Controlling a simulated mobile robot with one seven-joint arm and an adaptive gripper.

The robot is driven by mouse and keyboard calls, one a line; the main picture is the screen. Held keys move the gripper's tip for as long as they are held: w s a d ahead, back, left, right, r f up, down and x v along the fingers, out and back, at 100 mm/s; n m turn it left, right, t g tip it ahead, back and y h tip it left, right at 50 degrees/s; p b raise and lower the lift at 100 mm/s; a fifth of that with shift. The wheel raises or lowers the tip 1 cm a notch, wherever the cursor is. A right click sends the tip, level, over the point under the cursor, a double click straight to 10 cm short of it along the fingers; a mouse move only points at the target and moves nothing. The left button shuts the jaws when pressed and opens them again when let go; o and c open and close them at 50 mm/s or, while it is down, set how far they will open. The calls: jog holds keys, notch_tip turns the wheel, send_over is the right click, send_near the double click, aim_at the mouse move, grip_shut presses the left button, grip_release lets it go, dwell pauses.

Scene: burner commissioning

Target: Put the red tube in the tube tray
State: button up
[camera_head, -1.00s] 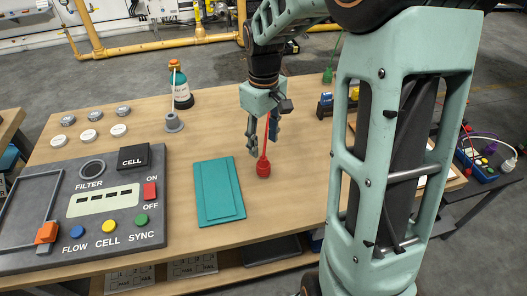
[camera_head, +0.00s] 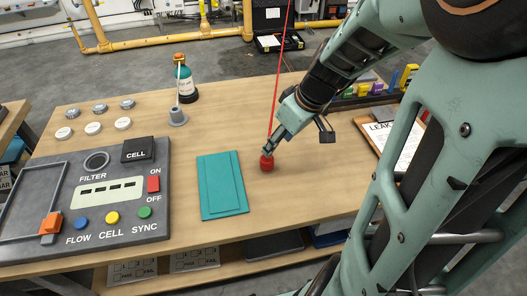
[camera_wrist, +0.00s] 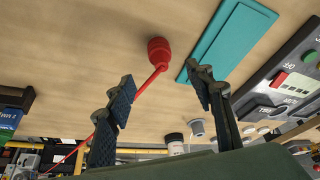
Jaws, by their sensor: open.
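The red tube stands on the wooden table with a thick red end (camera_head: 267,163) at the bottom and a thin red length rising from it past the top of the picture. In the wrist view its red end (camera_wrist: 159,50) lies beyond the fingertips, and its thin part runs behind the left finger. My gripper (camera_head: 270,146) comes in tilted from the upper right, just above the red end. In the wrist view my gripper (camera_wrist: 160,82) has its fingers wide apart, with nothing clasped. A flat teal tray (camera_head: 222,186), probably the tube tray, lies left of the tube and looks empty.
A control panel (camera_head: 76,204) with coloured buttons fills the table's left. A clipboard (camera_head: 397,140) lies at right. Table around the teal tray is clear.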

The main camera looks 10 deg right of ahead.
jog(key=b, duration=0.1)
send_over(267, 161)
jog(key=d, duration=0.2)
notch_tip(267, 161, down, 4)
jog(key=f, duration=0.1)
jog(key=shift+a+b+x, duration=0.15)
jog(key=shift+b+x, duration=0.35)
jog(key=shift+x, duration=0.85)
jog(key=shift+a+b+x, duration=0.15)
jog(key=shift+b+x, duration=0.35)
jog(key=shift+x, duration=0.9)
jog(key=shift+s+r, duration=0.1)
jog(key=shift+s, duration=0.05)
jog(key=shift+c, duration=0.5)
grip_shut()
